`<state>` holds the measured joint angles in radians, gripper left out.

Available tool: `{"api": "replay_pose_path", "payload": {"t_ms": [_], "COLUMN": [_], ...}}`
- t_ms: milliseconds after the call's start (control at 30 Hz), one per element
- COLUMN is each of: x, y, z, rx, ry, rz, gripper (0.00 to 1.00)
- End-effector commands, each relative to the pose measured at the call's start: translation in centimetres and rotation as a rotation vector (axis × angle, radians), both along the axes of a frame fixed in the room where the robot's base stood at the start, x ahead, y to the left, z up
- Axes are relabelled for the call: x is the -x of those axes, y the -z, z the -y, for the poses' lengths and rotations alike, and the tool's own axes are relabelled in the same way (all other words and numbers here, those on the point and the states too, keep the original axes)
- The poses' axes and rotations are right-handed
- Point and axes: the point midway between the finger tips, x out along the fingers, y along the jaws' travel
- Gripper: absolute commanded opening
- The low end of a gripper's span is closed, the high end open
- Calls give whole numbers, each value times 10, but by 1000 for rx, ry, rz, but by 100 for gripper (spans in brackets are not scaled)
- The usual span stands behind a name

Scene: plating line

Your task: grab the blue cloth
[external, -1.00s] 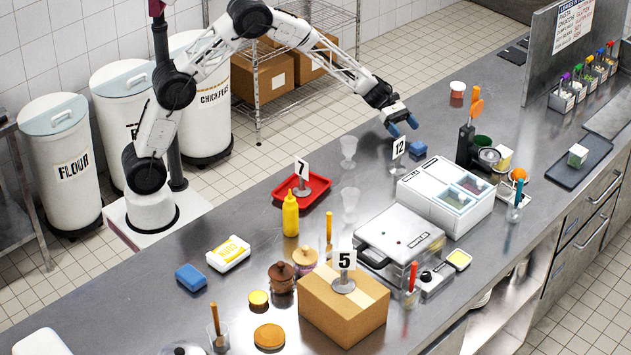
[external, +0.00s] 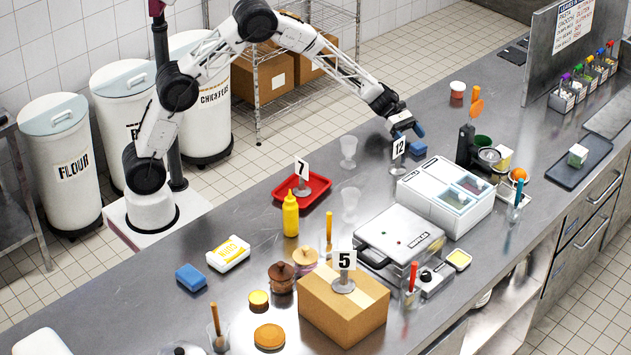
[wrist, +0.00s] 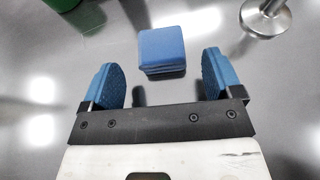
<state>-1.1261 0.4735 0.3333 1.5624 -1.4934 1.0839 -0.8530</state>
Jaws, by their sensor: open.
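The blue cloth (external: 417,148) looks like a small folded square block lying on the steel counter, near the number 12 sign. In the wrist view the cloth (wrist: 162,50) lies ahead of the fingertips, roughly centred between them and apart from both. My gripper (external: 408,133) is open and empty, low over the counter beside the cloth; it also shows open in the wrist view (wrist: 160,82) with its blue finger pads wide apart. A second blue block (external: 191,277) lies at the counter's left part, beside a yellow-and-white pack.
The number 12 sign (external: 398,150) stands close to the cloth; its round metal base (wrist: 264,20) shows at the wrist view's upper right. A green container (wrist: 62,3) is at the upper left there. A white lidded unit (external: 445,197) stands in front. Bare counter lies behind the cloth.

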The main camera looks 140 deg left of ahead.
Motion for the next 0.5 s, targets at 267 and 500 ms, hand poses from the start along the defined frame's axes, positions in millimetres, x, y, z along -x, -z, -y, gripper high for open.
{"api": "replay_pose_path", "payload": {"t_ms": [267, 500], "x": [-29, -34], "y": [11, 13], "z": [5, 6], "rx": [0, 0], "ry": [0, -1], "rz": [0, 0], "gripper": [85, 85]}}
